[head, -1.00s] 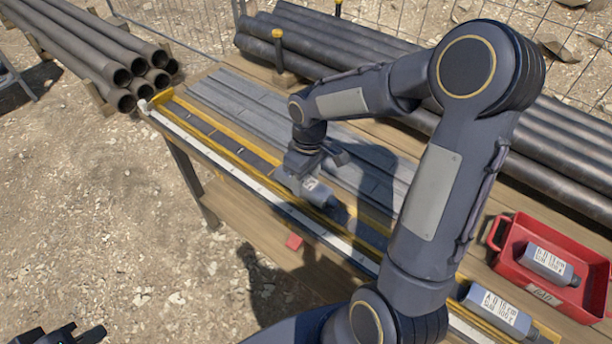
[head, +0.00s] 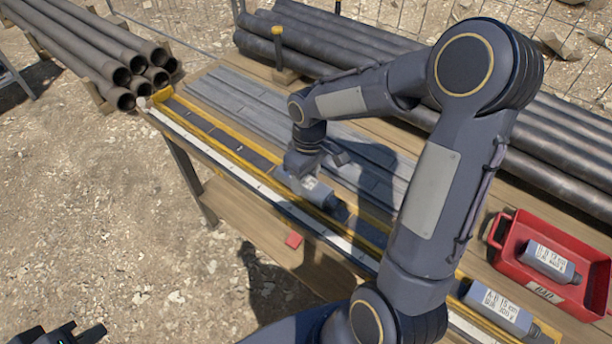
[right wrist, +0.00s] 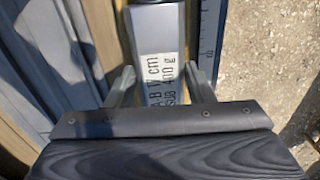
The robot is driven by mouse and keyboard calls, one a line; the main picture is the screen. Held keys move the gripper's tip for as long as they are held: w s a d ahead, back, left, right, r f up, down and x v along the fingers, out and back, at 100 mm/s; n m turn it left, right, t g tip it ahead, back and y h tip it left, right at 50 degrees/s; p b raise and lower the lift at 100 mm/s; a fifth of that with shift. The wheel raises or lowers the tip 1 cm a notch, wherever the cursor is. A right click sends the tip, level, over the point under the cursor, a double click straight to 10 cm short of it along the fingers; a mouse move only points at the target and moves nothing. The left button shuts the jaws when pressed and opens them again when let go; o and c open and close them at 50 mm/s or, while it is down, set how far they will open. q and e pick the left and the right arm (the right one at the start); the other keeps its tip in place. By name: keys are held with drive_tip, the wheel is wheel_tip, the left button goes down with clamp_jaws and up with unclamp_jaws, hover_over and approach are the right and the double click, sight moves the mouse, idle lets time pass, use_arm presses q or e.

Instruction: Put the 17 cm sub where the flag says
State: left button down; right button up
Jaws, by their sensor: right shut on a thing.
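A grey sub (head: 325,197) with a white label and dark end is in my right gripper (head: 306,178). In the right wrist view the label on this sub (right wrist: 160,45) seems to read 17 cm, partly blurred. The fingers (right wrist: 162,90) are on either side of it. It is over or in the yellow-edged trough (head: 232,148) beside the white measuring strip; I cannot tell whether it touches the bottom. A small red marker (head: 294,240), perhaps the flag, is at the strip's near edge. My left gripper (head: 75,335) is at the bottom left, its jaws unclear.
A red tray (head: 507,272) at the right holds a labelled sub (head: 549,262). Another labelled sub (head: 497,306) lies in front of it. Grey bars (head: 245,105) lie behind the trough. Pipes (head: 290,45) are stacked behind the table. My right arm hides part of the table.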

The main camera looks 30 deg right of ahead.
drive_tip(key=o, duration=1.8)
drive_tip(key=shift+f, duration=0.1)
wheel_tip(320, 180, up, 7)
drive_tip(key=p, duration=0.5)
drive_tip(key=shift+p, duration=0.4)
